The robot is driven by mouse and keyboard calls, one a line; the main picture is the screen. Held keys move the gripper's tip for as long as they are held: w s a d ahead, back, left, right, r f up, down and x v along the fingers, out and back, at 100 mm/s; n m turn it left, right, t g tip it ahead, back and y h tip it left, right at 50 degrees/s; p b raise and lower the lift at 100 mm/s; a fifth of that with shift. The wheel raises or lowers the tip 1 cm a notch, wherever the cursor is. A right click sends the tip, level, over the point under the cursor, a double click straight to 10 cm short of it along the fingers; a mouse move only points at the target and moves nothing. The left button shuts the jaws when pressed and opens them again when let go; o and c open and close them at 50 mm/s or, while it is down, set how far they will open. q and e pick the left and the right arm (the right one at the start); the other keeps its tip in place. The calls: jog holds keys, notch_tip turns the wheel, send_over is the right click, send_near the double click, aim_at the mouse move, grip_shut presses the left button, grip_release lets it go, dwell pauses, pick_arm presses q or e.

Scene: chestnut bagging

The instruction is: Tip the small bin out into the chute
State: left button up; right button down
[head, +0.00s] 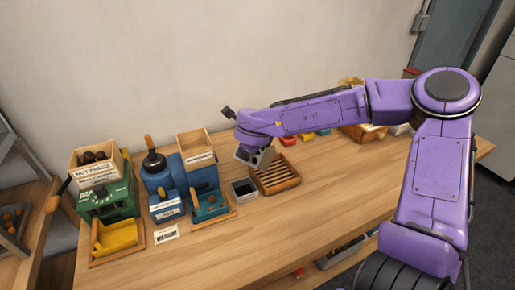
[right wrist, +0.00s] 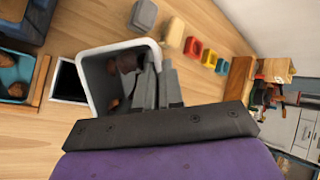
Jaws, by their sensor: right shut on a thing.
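My right gripper (head: 258,160) reaches in from the right above the bench. In the right wrist view the gripper (right wrist: 165,88) is shut on the wall of the small bin (right wrist: 92,72), a grey bin with a pale rim. Several brown chestnuts (right wrist: 127,63) lie inside it. In the head view the bin (head: 243,154) is partly hidden by the gripper and looks tilted. A dark, open-topped box with a pale rim (head: 243,188) stands on the bench just below; it also shows beside the bin in the wrist view (right wrist: 67,80). I cannot tell whether it is the chute. My left gripper is not in view.
A slatted wooden tray (head: 277,176) lies below the gripper. A blue machine (head: 202,178) and a green machine (head: 107,196) with a chestnut box (head: 95,163) on top stand to the left. Coloured containers (right wrist: 193,47) line the back. The bench front (head: 250,225) is clear.

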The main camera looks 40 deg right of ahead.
jog(key=a+t+h+b, duration=0.1)
jog(key=b, duration=0.3)
jog(key=a+f+n+h+b, duration=0.1)
jog(key=h+b, duration=0.1)
jog(key=b, duration=0.2)
jog(key=a+f+t+h+b, duration=0.1)
jog(key=h+b, duration=0.1)
jog(key=b, duration=0.2)
jog(key=shift+s+f+n+t, duration=0.1)
jog(key=shift+s+n+t, duration=0.1)
jog(key=shift+n+t, duration=0.1)
jog(key=a+n+t+h+b, duration=0.1)
jog(key=b, duration=0.2)
jog(key=s+a+f+n+t+h+b, duration=0.1)
jog(key=a+h+b, duration=0.1)
jog(key=b, duration=0.1)
jog(key=a+t+h+b, duration=0.1)
jog(key=t+h+b, duration=0.1)
jog(key=b, duration=0.2)
jog(key=shift+s+a+f+n, duration=0.15)
jog(key=shift+s+f+n, duration=0.05)
jog(key=shift+n, duration=0.2)
